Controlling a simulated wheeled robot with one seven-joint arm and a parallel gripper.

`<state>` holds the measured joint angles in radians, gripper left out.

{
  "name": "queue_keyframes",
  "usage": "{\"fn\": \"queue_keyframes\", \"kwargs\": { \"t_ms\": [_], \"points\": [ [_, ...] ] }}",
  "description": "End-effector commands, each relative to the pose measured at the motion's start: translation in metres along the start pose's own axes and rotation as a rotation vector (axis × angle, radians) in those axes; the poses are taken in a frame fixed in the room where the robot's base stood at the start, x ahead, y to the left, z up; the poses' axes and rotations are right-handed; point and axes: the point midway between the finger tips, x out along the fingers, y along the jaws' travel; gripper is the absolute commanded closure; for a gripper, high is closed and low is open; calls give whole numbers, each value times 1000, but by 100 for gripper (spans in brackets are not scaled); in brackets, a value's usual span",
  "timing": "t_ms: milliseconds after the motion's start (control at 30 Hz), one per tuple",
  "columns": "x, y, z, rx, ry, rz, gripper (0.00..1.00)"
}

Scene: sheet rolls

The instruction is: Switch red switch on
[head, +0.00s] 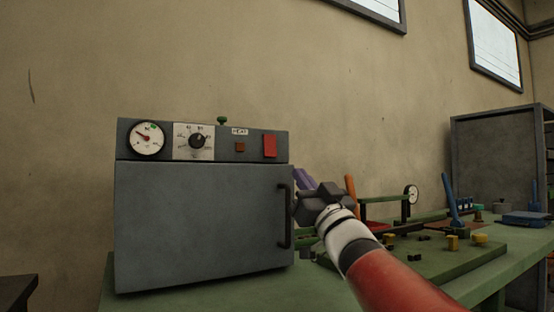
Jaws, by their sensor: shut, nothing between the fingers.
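The red switch (270,146) is a bright red upright rectangle at the right end of the control panel on a grey oven-like box (200,215). I cannot tell its on or off position. A white label reading what looks like HEAT sits up and left of it. A small dark reddish square (239,147) is left of the switch. My gripper (303,180) is to the right of the box, below and right of the switch, apart from it. Its purple fingers are together, pointing up and left, with nothing visible between them.
The box has a dial gauge (148,138), a black knob (198,141) and a dark vertical door handle (285,216) near my gripper. Right on the green table (320,278) stands a green board (430,258) with levers and small parts. The space before the panel is clear.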

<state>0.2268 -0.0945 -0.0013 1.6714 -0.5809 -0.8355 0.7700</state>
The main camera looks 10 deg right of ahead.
Motion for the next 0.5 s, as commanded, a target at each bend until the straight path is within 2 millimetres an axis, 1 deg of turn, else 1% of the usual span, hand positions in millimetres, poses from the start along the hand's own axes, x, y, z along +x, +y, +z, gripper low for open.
{"fn": "queue_keyframes", "kwargs": {
  "t_ms": [33, 200, 367, 400, 433, 500],
  "points": [
    [11, 0, 0, 1, 0, -1, 100],
    [48, 0, -1, 2, 0, -2, 100],
    [82, 0, -1, 2, 0, -1, 100],
    [88, 0, 1, 2, 0, -1, 100],
    [90, 0, 8, 2, -3, 0, 100],
    [97, 0, 16, 2, -2, 0, 100]
  ]
}}
